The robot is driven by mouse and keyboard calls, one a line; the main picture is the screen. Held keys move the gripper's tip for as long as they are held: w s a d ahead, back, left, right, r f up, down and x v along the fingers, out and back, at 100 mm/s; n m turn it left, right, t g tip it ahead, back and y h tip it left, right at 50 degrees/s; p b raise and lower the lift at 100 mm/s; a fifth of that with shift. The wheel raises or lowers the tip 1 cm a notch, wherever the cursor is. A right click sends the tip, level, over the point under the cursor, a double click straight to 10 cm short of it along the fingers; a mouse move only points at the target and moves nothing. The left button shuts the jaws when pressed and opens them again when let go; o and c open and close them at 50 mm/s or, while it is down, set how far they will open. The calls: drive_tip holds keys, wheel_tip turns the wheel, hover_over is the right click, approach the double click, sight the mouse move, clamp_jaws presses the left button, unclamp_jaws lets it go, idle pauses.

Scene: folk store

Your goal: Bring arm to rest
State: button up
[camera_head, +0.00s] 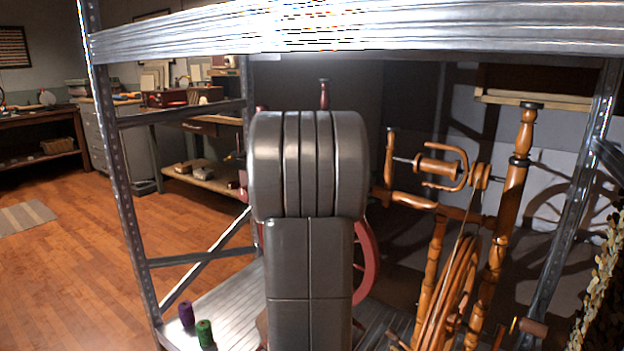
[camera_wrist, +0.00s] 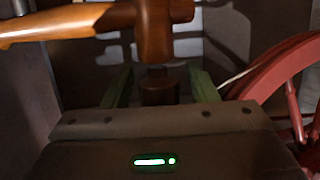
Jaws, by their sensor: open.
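My gripper (camera_wrist: 163,84) shows in the wrist view with its two green fingers apart, so it is open. A dark turned wooden part (camera_wrist: 158,88) appears between or just beyond the fingers; I cannot tell whether they touch it. An orange-brown wooden bar (camera_wrist: 75,24) crosses above the fingers. A red wheel (camera_wrist: 285,75) is close on the right. In the head view my own grey arm fills the middle and hides my gripper.
A wooden spinning wheel (camera_head: 455,275) stands right of my arm, and a red wheel (camera_head: 366,262) shows behind it. A metal shelf beam (camera_head: 350,30) runs overhead between posts. Purple (camera_head: 186,314) and green (camera_head: 205,334) spools stand on the lower shelf. Open floor (camera_head: 75,265) lies left.

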drive_tip(key=shift+f+m+t+h+b, duration=0.25)
drive_tip(key=shift+t+h+b, duration=0.45)
drive_tip(key=shift+b, duration=1)
drive_tip(key=v, duration=0.1)
drive_tip(key=p+v, duration=0.1)
drive_tip(key=v, duration=0.3)
drive_tip(key=shift+r, duration=0.4)
